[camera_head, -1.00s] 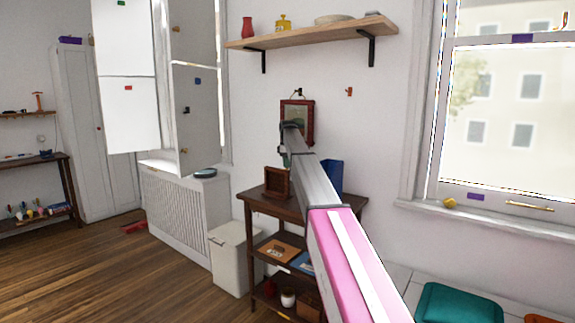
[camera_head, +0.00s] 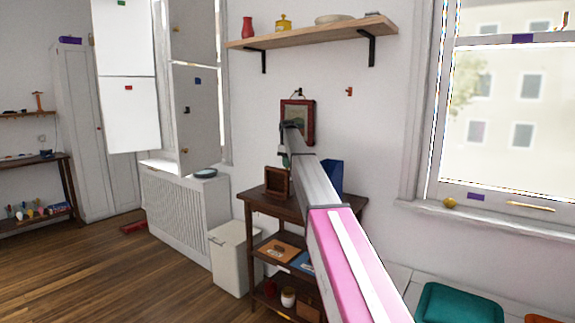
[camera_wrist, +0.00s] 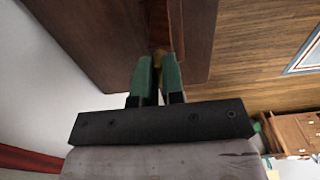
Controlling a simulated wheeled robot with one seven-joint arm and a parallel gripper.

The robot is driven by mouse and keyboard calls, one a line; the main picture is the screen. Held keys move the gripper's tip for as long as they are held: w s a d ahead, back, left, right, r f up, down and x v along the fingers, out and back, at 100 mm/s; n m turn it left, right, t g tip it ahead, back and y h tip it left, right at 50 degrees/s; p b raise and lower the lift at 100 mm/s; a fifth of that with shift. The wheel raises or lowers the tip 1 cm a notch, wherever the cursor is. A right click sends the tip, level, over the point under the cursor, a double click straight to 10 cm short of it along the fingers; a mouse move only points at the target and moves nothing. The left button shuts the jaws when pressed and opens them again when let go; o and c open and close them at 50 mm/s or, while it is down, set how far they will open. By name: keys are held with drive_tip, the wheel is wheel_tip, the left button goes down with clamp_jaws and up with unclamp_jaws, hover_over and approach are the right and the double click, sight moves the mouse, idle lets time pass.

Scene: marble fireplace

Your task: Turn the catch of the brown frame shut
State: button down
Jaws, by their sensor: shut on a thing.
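The brown frame (camera_head: 277,183) stands upright on the dark wooden table, seen small in the head view. My gripper (camera_head: 285,160) hangs from the arm's end just above and beside it. In the wrist view my gripper (camera_wrist: 158,77) has its two green fingers close together around a small brass-coloured catch (camera_wrist: 158,55). Dark brown wood lies to both sides of the catch. Most of the catch is hidden between the fingers, so its exact turn cannot be told.
The small table (camera_head: 330,203) stands against the wall, with a blue object (camera_head: 331,176) behind the arm. A red-brown picture (camera_head: 309,118) hangs above. A white bin (camera_head: 232,258) stands left of the table. A wooden shelf (camera_head: 310,33) is higher up.

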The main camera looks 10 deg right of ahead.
drive_tip(key=c, duration=1.2)
unclamp_jaws()
wheel_tip(320, 180, up, 11)
drive_tip(key=shift+f, duration=0.1)
